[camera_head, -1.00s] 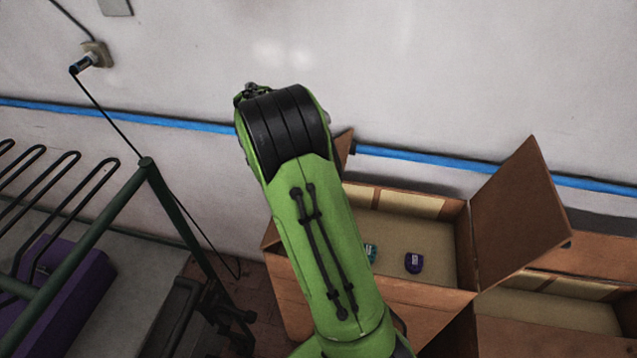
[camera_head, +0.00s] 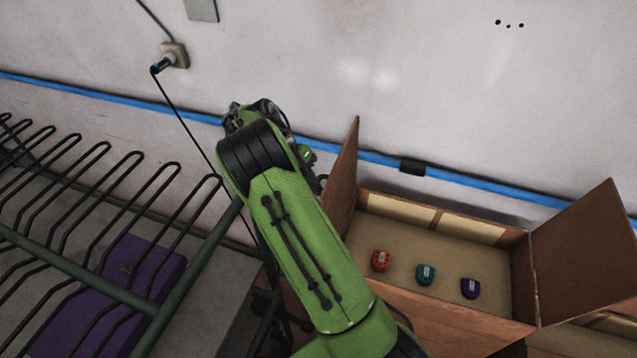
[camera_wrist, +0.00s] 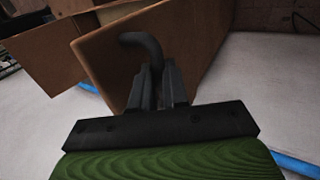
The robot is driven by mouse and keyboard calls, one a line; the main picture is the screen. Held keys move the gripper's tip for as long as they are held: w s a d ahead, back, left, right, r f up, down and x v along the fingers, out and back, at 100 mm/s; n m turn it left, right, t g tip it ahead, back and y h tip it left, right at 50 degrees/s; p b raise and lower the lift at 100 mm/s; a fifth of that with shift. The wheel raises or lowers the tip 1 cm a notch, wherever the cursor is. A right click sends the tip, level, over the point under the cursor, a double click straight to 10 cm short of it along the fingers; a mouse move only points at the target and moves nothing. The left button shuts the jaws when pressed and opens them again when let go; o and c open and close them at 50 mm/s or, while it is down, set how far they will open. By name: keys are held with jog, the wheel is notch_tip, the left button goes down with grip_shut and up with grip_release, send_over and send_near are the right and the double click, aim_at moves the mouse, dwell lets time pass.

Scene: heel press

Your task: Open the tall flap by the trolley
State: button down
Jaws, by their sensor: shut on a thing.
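The tall brown flap (camera_head: 345,185) stands up on the left side of an open box (camera_head: 430,320), on the side towards the trolley (camera_head: 192,270). In the wrist view the flap (camera_wrist: 105,62) is a broad brown panel behind my gripper. My gripper (camera_wrist: 158,78) is shut on a dark rod with a bent, hooked end (camera_wrist: 140,42). The hook lies in front of the flap's face; I cannot tell whether it touches it. In the head view my arm hides most of the gripper, just left of the flap.
Red, teal (camera_head: 426,274) and purple items sit in the box. Its right flap (camera_head: 590,250) leans outward. A purple block (camera_head: 130,290) lies under the trolley's black prongs. A cable hangs from a wall socket (camera_head: 174,55). A blue pipe (camera_head: 470,184) runs along the wall.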

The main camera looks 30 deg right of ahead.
jog(key=shift+w+a+f, duration=0.15)
jog(key=shift+a+f, duration=0.1)
jog(key=shift+f, duration=0.1)
jog(key=c, duration=1.1)
grip_release()
jog(key=shift+d, duration=0.2)
jog(key=shift+w+v, duration=0.1)
jog(key=shift+v, duration=2.95)
jog(key=shift+w+v, duration=0.15)
jog(key=shift+v, duration=2.9)
jog(key=shift+f, duration=0.1)
